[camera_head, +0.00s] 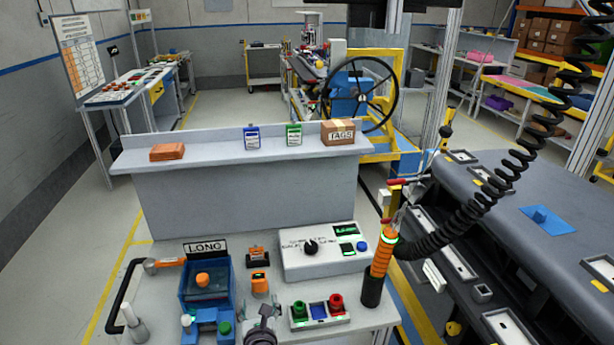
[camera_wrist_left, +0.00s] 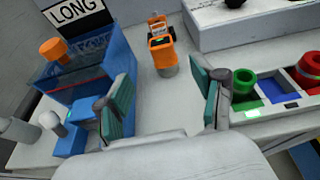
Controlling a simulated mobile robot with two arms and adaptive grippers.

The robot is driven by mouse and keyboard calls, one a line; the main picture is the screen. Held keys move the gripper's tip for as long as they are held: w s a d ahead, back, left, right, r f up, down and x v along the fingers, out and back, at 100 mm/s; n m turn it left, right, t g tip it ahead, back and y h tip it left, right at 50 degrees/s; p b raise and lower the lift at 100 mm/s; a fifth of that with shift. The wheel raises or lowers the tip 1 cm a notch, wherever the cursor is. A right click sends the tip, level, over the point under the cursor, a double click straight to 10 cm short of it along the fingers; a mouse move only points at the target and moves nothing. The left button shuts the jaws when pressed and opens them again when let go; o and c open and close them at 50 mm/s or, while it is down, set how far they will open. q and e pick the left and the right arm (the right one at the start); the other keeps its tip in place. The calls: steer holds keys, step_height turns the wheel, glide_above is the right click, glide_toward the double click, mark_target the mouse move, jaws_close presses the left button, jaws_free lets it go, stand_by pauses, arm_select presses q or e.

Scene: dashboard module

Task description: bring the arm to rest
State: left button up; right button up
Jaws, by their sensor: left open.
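My left gripper (camera_head: 261,318) is at the bottom middle of the head view, over the bench (camera_head: 345,321). In the left wrist view its two green-padded fingers (camera_wrist_left: 160,100) stand apart with nothing between them. A small orange item (camera_wrist_left: 160,45) stands on the bench beyond the fingertips, and it also shows in the head view (camera_head: 260,283). The blue bin labelled LONG (camera_head: 205,281) is left of the gripper. My right gripper is not in view.
A grey control box (camera_head: 322,263) with a knob stands behind. An orange tool (camera_head: 382,255) on a coiled black cord stands in a dark holder at the bench's right edge. A dashboard (camera_head: 540,205) lies further right.

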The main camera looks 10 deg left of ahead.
arm_select(q)
steer(key=s+a+f+n+g, duration=0.2)
steer(key=s+n+g, duration=0.1)
steer(key=s+n, duration=0.55)
steer(key=s+a+f+n+g, duration=0.2)
steer(key=s+n+g, duration=0.1)
steer(key=s+n, duration=0.6)
steer(key=s+r+n+g+h, duration=0.2)
steer(key=s+n, duration=0.5)
steer(key=s+r+n+g+h, duration=0.2)
steer(key=s+n, duration=0.4)
steer(key=s, duration=0.1)
step_height(320, 180, down, 28)
steer(key=g+b, duration=0.1)
steer(key=b, duration=0.2)
steer(key=s+a+f+g+b, duration=0.1)
steer(key=s+a+f+b, duration=0.1)
steer(key=s+f, duration=1.5)
step_height(320, 180, down, 4)
steer(key=shift+s+a+r+g+b, duration=0.1)
steer(key=shift+s+a+g+b, duration=0.15)
steer(key=shift+s+g+b, duration=0.15)
